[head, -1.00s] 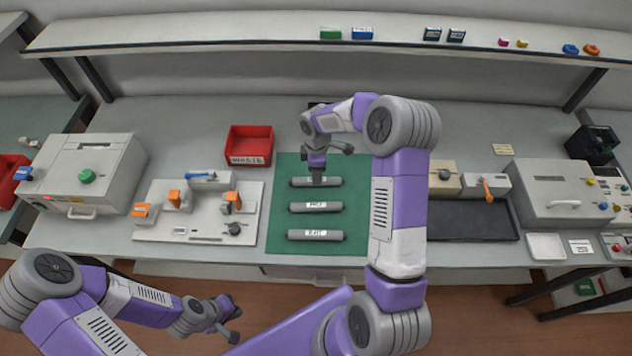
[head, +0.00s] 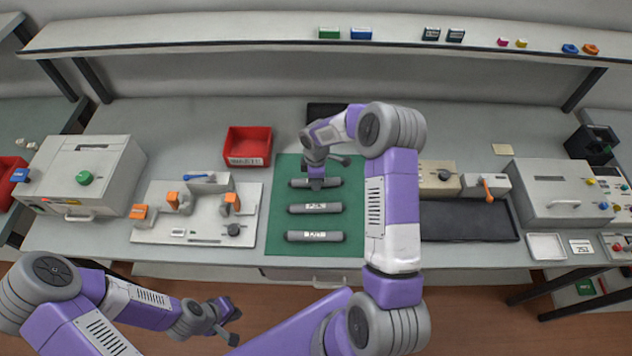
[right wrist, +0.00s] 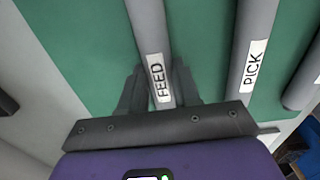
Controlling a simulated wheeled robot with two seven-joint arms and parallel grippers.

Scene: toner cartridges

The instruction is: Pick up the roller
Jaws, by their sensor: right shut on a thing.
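Three dark grey rollers with white labels lie side by side on a green mat (head: 285,263). The far one, labelled FEED (right wrist: 150,35), also shows in the head view (head: 334,183), partly covered by my right gripper. My right gripper (head: 317,186) is shut on it near its middle; in the right wrist view a finger lies on each side by the label. The middle roller (head: 297,209) reads PICK in the right wrist view (right wrist: 250,60). The near roller (head: 315,236) has a label too small to read. My left gripper (head: 226,322) hangs in front of the bench; its fingers are unclear.
A red bin (head: 248,143) stands behind and left of the mat. A pale fixture with orange clamps (head: 205,212) lies left of the mat. A dark tray (head: 467,222) lies to the right, with a grey machine (head: 560,190) beyond. A shelf (head: 270,38) runs along the back.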

